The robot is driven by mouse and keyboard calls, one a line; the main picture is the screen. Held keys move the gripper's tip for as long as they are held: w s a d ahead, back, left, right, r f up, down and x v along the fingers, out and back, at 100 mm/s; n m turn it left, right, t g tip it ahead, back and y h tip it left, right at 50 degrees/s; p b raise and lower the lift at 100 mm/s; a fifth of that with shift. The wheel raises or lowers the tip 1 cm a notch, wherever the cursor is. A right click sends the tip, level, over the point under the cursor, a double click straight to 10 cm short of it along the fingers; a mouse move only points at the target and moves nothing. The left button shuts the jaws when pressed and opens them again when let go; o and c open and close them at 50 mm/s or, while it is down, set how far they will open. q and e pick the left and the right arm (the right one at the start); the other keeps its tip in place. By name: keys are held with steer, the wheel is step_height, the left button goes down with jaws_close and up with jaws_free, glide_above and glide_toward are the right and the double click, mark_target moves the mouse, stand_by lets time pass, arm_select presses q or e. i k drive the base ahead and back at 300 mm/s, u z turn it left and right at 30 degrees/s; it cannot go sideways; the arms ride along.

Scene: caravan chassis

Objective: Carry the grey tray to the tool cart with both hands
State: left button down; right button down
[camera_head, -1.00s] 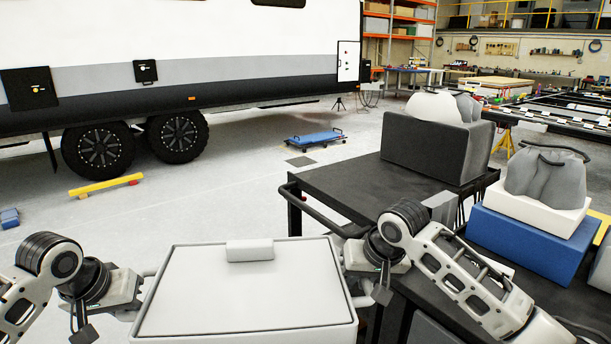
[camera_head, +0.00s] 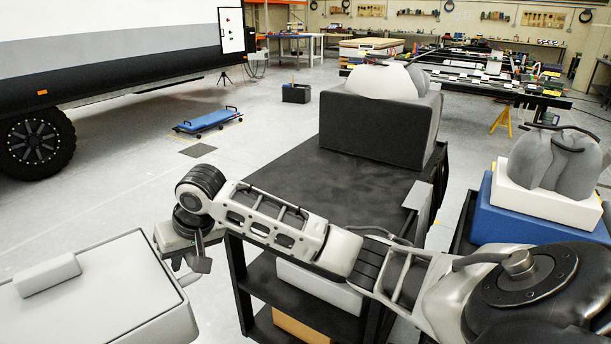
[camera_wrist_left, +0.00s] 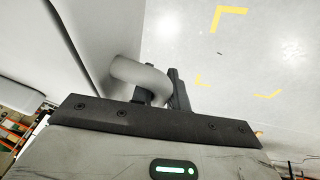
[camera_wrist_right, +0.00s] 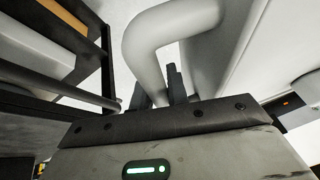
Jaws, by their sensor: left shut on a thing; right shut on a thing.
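The grey tray (camera_head: 95,290), a pale box-like case with a flat top, is at the lower left of the head view, cut off by the frame edge. My right gripper (camera_head: 182,258) is at its right side, shut on a bent handle (camera_wrist_right: 175,30) in the right wrist view. My left gripper (camera_wrist_left: 165,95) is outside the head view; in the left wrist view it is shut on the other handle (camera_wrist_left: 140,78). The tool cart (camera_head: 285,190) has a black top and open shelves, and stands to the right of the tray, beyond my right forearm.
A dark grey box (camera_head: 378,130) with a white bundle (camera_head: 382,80) takes the cart top's far end; its nearer part is bare. A blue box (camera_head: 530,215) with grey bags (camera_head: 550,160) stands at right. A blue creeper (camera_head: 207,121) lies on open floor near the caravan.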

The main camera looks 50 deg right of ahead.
mark_target(331, 185)
steer(key=z, duration=0.3)
steer(key=i, duration=1.05)
steer(key=z, duration=1.3)
steer(key=i, duration=0.75)
steer(key=z, duration=0.85)
